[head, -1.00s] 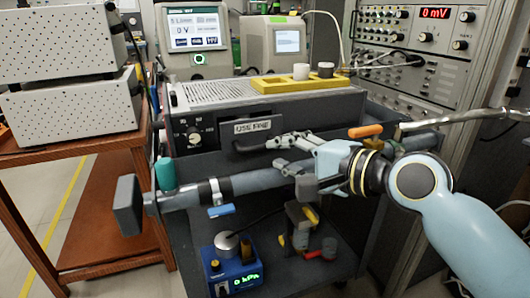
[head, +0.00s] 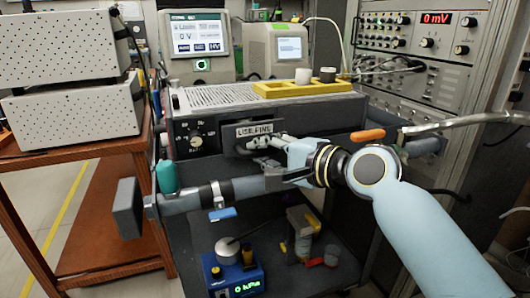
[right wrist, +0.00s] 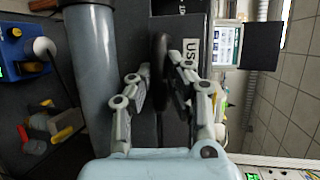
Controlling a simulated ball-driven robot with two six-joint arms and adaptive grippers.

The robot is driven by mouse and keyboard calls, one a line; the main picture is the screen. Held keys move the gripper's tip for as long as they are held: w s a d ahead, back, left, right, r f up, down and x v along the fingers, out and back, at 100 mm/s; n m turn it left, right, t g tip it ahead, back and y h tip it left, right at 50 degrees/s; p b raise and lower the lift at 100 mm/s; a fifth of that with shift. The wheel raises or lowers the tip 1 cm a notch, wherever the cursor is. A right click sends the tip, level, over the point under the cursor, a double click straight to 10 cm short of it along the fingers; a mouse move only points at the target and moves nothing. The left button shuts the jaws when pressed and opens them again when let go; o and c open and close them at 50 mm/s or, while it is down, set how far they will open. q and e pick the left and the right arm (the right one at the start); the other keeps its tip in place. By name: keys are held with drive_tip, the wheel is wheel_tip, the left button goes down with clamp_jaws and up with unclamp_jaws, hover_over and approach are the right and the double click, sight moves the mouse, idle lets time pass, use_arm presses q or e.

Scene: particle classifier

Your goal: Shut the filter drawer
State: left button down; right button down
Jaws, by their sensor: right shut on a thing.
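The filter drawer (head: 232,133) is in the dark front of the classifier, with a white label (head: 254,130) on it. Its black handle (right wrist: 160,55) shows between my fingers in the right wrist view. My right gripper (head: 262,143) is at the drawer front, just below the label, and is shut on the handle. It also shows in the right wrist view (right wrist: 166,88), one finger on each side of the handle. The fingers hide part of the handle in the head view. How far the drawer stands out is hard to tell. My left gripper is not in view.
A thick grey pipe (head: 238,188) crosses below my right gripper. A teal-capped part (head: 166,177) stands on its left end. A yellow tray (head: 285,89) with cups sits on the classifier. A blue gauge box (head: 233,275) is on the shelf below. An orange bar (head: 368,135) is at the right.

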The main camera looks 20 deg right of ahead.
drive_tip(key=w, duration=0.4)
idle(0.3)
drive_tip(key=shift+w, duration=0.1)
drive_tip(key=c, duration=1.7)
unclamp_jaws()
drive_tip(key=shift+o, duration=0.6)
drive_tip(key=shift+w+f, duration=0.1)
drive_tip(key=shift+w, duration=0.1)
drive_tip(key=v, duration=1.2)
